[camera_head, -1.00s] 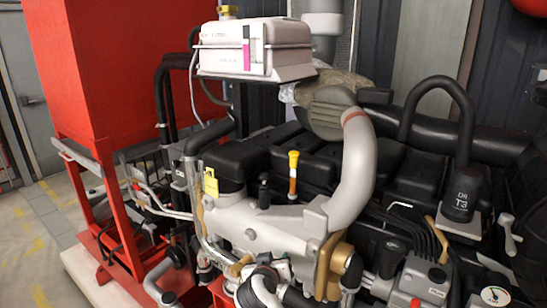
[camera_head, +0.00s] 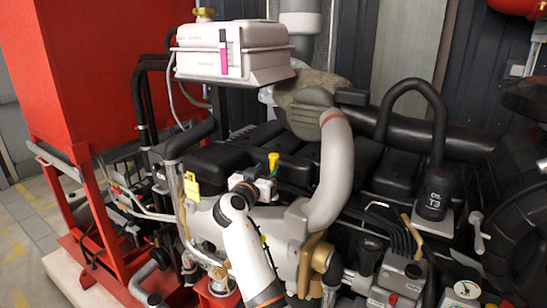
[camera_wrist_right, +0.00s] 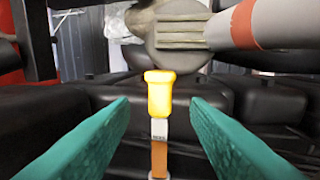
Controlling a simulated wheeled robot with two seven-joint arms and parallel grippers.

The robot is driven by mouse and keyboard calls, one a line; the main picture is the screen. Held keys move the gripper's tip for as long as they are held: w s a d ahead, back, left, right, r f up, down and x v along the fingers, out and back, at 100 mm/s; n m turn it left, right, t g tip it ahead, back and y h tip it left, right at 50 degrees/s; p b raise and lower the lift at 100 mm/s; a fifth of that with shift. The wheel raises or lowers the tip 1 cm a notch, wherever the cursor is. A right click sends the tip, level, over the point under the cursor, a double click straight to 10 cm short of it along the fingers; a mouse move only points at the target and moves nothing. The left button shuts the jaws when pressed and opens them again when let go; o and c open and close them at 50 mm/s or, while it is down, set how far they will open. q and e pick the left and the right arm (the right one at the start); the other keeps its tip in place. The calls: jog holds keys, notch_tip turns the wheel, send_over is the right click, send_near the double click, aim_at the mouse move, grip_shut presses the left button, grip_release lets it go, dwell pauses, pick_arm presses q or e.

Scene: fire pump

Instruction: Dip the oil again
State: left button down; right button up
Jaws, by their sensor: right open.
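The dipstick (camera_head: 273,161) has a yellow cap-like handle and stands upright in the engine. In the right wrist view its yellow handle (camera_wrist_right: 159,92) is near the middle, above a white band and an orange-brown tube. My right gripper (camera_head: 264,182) is at the dipstick and hides its lower part in the head view. In the right wrist view its two teal fingers (camera_wrist_right: 160,118) are open, one on each side of the dipstick, with a visible gap on both sides. My left gripper is not in view.
A thick grey pipe (camera_head: 338,175) rises just right of my right gripper. Black engine covers (camera_head: 221,165) lie behind and beside it. A yellow tag (camera_head: 191,186) hangs to the left. A grey box (camera_head: 222,52) sits above the engine, and a red tank (camera_head: 85,60) stands at the left.

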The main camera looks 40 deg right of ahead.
aim_at(273, 164)
jog(key=p+x, duration=0.2)
jog(key=x, duration=0.3)
jog(key=shift+w+d+r, duration=0.1)
jog(key=shift+d, duration=0.15)
jog(key=shift+w+d, duration=0.2)
jog(key=shift+d, duration=0.05)
jog(key=shift+c, duration=0.4)
grip_shut()
